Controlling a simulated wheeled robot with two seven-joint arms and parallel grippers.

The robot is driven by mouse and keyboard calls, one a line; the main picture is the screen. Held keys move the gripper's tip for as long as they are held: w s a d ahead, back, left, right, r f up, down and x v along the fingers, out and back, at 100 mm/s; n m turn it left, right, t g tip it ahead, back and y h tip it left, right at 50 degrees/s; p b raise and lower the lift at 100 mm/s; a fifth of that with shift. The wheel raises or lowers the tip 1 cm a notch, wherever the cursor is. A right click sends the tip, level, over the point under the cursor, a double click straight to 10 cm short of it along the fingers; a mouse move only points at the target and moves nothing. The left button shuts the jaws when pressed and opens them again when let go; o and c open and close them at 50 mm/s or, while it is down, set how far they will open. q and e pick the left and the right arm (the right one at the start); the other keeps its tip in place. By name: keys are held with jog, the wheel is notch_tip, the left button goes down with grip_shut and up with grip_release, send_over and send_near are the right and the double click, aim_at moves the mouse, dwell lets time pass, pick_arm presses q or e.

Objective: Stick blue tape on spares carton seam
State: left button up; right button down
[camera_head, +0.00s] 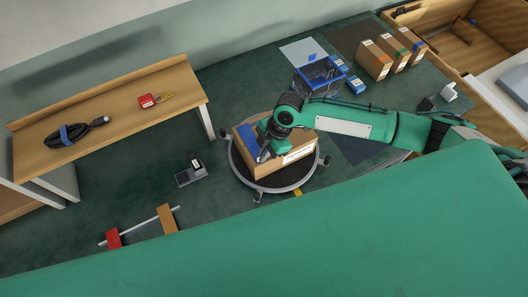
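The spares carton (284,171) is a brown box with a white label on its near side. It sits on a dark round turntable (236,168) with small metal knobs around its rim. A flat blue patch (247,136), which looks like blue tape, lies at the carton's far left top. My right gripper (263,155) points down at the carton's top, just beside the blue patch. The arm hides much of the top and its seam. I cannot tell whether the fingers touch the carton or hold anything. My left gripper is not in view.
A wooden bench (110,108) at left carries a black cable coil (70,136) and a red padlock-like item (148,101). A grey device (191,172) lies left of the turntable. A blue bin (318,76) and several brown boxes (374,62) stand behind. A wooden crate (448,50) is at right.

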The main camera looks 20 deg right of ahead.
dwell(0.3)
jog(key=c, duration=1.6)
grip_release()
jog(key=b+v, duration=0.4)
jog(key=v, duration=0.9)
jog(key=shift+r, duration=0.4)
jog(key=shift+f, duration=0.1)
